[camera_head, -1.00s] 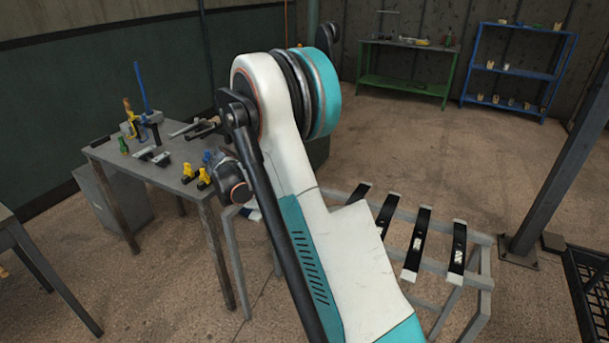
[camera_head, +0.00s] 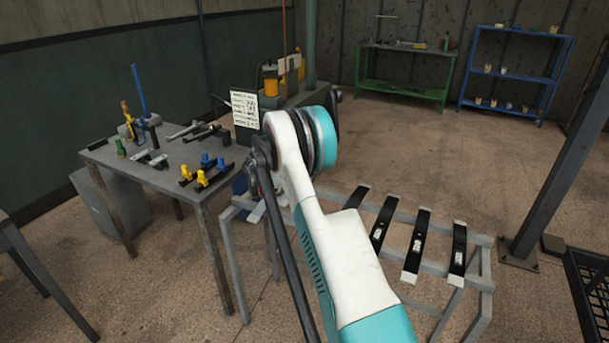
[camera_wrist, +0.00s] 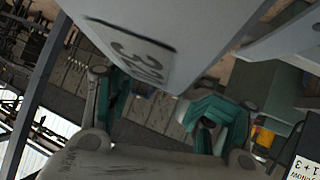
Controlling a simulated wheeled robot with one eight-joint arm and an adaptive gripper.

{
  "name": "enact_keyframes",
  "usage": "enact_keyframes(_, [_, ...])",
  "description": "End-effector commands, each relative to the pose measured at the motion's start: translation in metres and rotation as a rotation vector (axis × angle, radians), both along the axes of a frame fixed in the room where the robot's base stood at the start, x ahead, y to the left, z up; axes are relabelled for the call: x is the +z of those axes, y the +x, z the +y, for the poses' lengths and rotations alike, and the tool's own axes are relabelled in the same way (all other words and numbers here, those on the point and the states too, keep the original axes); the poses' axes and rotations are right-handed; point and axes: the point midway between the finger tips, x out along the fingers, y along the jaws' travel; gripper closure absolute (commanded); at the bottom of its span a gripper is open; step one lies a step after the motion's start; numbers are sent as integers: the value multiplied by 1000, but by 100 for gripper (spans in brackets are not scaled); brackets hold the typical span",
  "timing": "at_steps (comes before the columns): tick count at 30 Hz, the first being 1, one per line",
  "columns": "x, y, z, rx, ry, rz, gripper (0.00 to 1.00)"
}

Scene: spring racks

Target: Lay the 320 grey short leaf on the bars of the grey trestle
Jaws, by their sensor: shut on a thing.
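The grey trestle (camera_head: 478,240) stands at the lower right in the head view, its bars running left to right. Several black leaves (camera_head: 416,240) with pale ends lie across the bars on its right half. A pale grey piece (camera_head: 257,213) shows near its left end, partly behind my arm. My gripper is hidden behind my arm in the head view. I cannot tell whether the leaf touches the bars.
A grey table (camera_head: 150,175) at left holds yellow and blue clamps (camera_head: 202,178) and tools. A white sign (camera_head: 245,108) stands behind it. A green bench (camera_head: 400,85) and a blue rack (camera_head: 510,75) stand at the back. A dark post (camera_head: 555,150) stands right of the trestle.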

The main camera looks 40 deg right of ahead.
Motion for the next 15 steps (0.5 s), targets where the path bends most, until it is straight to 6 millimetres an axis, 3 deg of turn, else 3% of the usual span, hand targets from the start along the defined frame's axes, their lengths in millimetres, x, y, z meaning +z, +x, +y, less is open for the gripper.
enact_keyframes(5, [0,-1,3,29,-7,20,100])
enact_keyframes(15, [-22,-1,2,31,-8,21,100])
